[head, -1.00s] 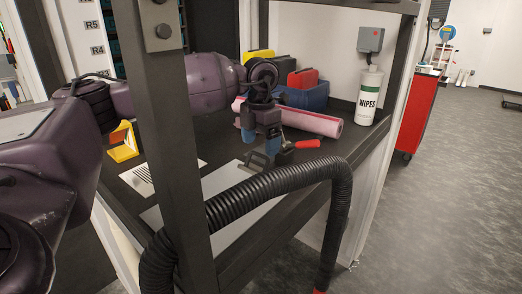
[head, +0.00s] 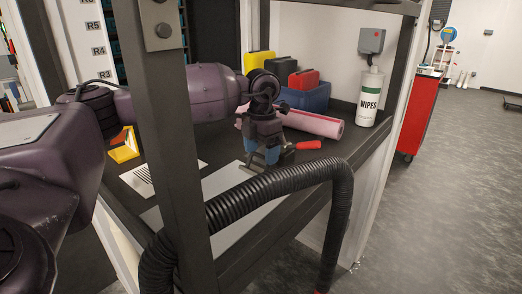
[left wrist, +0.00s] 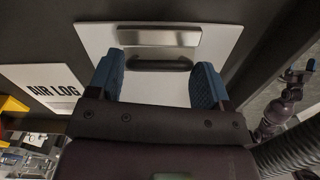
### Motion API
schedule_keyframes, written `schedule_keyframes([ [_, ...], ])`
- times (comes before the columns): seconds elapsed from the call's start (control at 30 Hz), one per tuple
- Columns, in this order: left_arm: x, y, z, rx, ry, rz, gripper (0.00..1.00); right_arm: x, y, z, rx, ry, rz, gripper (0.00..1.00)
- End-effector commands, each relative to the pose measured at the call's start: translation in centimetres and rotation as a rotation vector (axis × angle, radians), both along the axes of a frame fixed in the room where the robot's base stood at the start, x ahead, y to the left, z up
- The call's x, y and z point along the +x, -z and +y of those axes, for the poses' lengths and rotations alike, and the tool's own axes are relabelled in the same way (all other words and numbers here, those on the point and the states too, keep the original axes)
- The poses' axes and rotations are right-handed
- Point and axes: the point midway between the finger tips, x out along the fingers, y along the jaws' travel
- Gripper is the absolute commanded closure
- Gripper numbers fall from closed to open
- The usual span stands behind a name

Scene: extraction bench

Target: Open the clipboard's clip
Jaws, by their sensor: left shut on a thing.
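The clipboard (left wrist: 226,37) lies flat on the dark bench, a pale board in the left wrist view; it also shows in the head view (head: 222,181). Its clip has a bright metal plate (left wrist: 160,37) and a dark bar (left wrist: 158,65). My left gripper (left wrist: 158,78) has its blue fingers at the two ends of the bar and is shut on the clip. In the head view the left gripper (head: 259,160) is low over the clip and hides most of it. What looks like my right gripper (left wrist: 297,80) is at the right edge of the wrist view, too small to judge.
A red-handled tool (head: 307,145) lies just right of the gripper, a pink roll (head: 312,122) behind it. A wipes tub (head: 369,98) stands at the back right. A black hose (head: 290,180) and a frame post (head: 172,150) cross in front. A log sheet (left wrist: 45,85) lies left.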

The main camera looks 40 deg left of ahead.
Motion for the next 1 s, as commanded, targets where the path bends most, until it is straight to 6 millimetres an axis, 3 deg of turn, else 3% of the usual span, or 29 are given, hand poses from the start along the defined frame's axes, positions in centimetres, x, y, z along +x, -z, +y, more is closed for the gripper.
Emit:
schedule_keyframes([
  [0.6,2.3,0.8,-0.2,0.019,-0.001,0.349,0.52,0.6,0.3,0.4,0.007,0.0,-0.005,0.0],
  [1.0,2.9,1.1,-0.2,0.026,0.0,0.479,0.52,0.5,0.0,0.0,-0.004,-0.007,-0.006,0.0],
])
